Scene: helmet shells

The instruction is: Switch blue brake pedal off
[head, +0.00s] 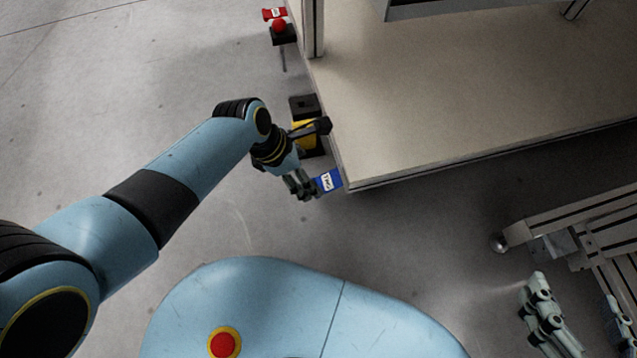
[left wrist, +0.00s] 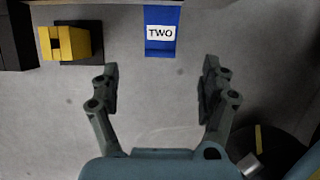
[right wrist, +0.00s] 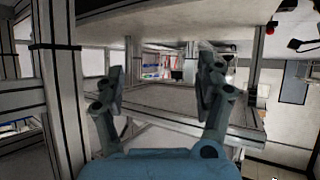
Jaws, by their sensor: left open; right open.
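The blue pedal (head: 328,180), marked TWO, sits low at the table's near left corner in the head view. My left gripper (head: 300,187) is open and empty, close to the left of the blue pedal in the head view. In the left wrist view the pedal lies ahead, between the lines of the two spread fingers (left wrist: 160,82), with no visible contact. My right gripper (head: 577,293) is open and empty at the lower right, far from the pedal.
A yellow and black block (left wrist: 67,43) stands left of the blue pedal. The beige tabletop (head: 440,110) overhangs beside the pedal. A red button (head: 279,26) on a post stands further back. A metal frame (head: 580,220) is near my right gripper. The floor at left is clear.

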